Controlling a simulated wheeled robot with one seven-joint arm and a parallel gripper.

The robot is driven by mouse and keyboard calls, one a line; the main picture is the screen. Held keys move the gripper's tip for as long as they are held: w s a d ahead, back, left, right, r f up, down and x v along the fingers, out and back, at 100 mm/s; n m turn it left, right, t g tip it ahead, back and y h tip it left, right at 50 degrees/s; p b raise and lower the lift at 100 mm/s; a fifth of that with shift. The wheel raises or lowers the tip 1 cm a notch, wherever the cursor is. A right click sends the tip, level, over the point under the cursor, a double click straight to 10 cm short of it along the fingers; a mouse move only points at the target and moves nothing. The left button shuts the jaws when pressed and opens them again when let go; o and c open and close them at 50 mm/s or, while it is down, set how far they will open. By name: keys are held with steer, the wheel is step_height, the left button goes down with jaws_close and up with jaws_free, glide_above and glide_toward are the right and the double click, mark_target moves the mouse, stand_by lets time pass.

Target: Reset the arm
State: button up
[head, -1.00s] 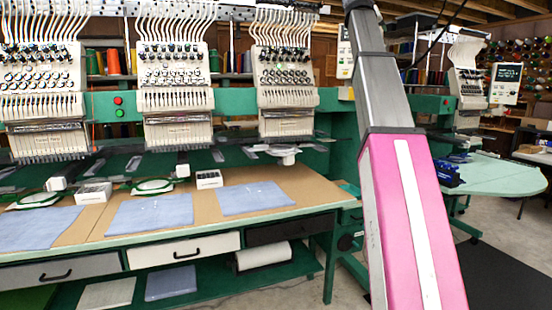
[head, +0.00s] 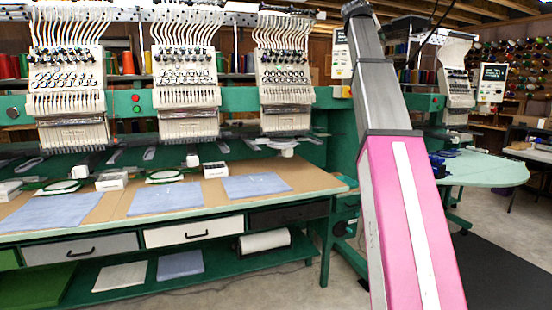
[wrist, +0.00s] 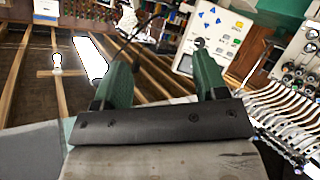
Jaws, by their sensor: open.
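My gripper (wrist: 162,75) shows in the wrist view, with two green fingers set well apart and nothing between them. It points toward the ceiling beams and the upper part of the machines, and the view there looks tilted. In the head view my gripper is out of sight. My grey and pink arm stands upright right of centre and hides part of the machine row behind it.
A long green bench (head: 128,226) with blue cloths (head: 165,198) and drawers runs along the left under several embroidery heads (head: 186,80). A pale green table (head: 490,172) stands at the right. Bare floor (head: 290,290) lies in front.

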steer(key=a+f+n+g+y, duration=0.15)
steer(key=a+f, duration=0.25)
steer(key=f, duration=2.2)
steer(key=a+f+n+g+y, duration=0.1)
steer(key=a+f+g+y, duration=0.25)
steer(key=f, duration=2.15)
steer(key=s+a+f+g+y, duration=0.15)
steer(key=s+f, duration=0.35)
steer(key=f, duration=0.5)
steer(key=s+a+f+g, duration=0.1)
steer(key=s+a+f, duration=0.25)
steer(key=f, duration=0.75)
steer(key=s+a+f+g+y, duration=0.2)
steer(key=s+a+f+g, duration=0.1)
steer(key=s+f, duration=1.4)
steer(key=shift+s+a+f, duration=0.2)
steer(key=shift+s+a, duration=0.25)
steer(key=shift+s, duration=0.4)
